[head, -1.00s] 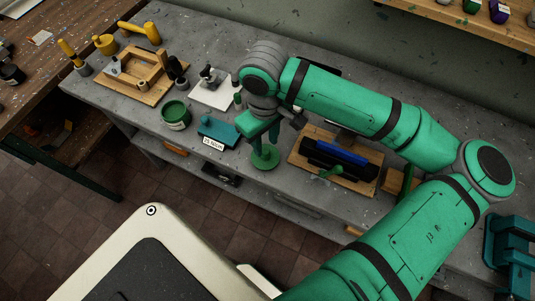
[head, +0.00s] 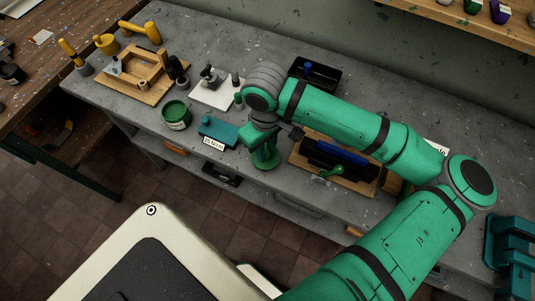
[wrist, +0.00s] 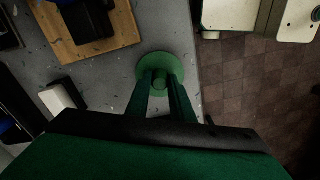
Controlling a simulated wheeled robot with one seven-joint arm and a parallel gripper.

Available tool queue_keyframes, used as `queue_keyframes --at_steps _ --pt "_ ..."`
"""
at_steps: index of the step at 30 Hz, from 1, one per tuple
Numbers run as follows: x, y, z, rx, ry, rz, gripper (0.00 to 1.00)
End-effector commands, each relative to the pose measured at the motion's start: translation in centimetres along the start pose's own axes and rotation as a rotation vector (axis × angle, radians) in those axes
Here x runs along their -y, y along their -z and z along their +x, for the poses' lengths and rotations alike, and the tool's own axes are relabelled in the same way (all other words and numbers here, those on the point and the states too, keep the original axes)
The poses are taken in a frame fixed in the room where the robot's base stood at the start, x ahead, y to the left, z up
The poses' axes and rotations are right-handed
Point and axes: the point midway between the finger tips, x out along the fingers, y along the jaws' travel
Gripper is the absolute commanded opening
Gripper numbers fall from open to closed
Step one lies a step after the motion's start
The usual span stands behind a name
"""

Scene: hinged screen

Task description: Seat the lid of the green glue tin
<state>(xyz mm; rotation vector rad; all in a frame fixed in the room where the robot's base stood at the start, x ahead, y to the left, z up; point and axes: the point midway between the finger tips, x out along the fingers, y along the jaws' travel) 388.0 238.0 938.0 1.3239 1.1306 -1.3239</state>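The green glue tin (head: 175,115) stands on the grey bench, left of centre in the head view. Its top is uncovered and its inside looks dark. The lid is a flat green disc (head: 263,163) with a round knob, lying near the bench's front edge. It also shows in the wrist view (wrist: 151,66). My gripper (head: 264,155) is directly above the lid, pointing down. In the wrist view my fingers (wrist: 161,82) stand close on both sides of the knob, with a narrow gap between them, and appear shut on it. The lid appears to rest on the bench.
A teal labelled block (head: 217,133) lies between tin and lid. A white board (head: 215,95) with a small device is behind it. A wooden board (head: 355,184) with a black and blue tool is right of the lid. A black tray (head: 318,76) stands behind my arm.

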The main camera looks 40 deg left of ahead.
Motion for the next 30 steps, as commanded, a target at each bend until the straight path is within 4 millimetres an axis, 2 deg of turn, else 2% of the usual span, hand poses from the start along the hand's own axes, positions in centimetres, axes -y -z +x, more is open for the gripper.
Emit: queue_keyframes --at_steps 7,17,30 --pt "0.0 0.0 -0.6 0.0 0.0 -0.001 0.0" --pt "0.0 0.0 -3.5 -0.001 0.0 0.0 0.0" --pt "0.0 0.0 -3.6 0.0 0.0 -0.001 0.0"
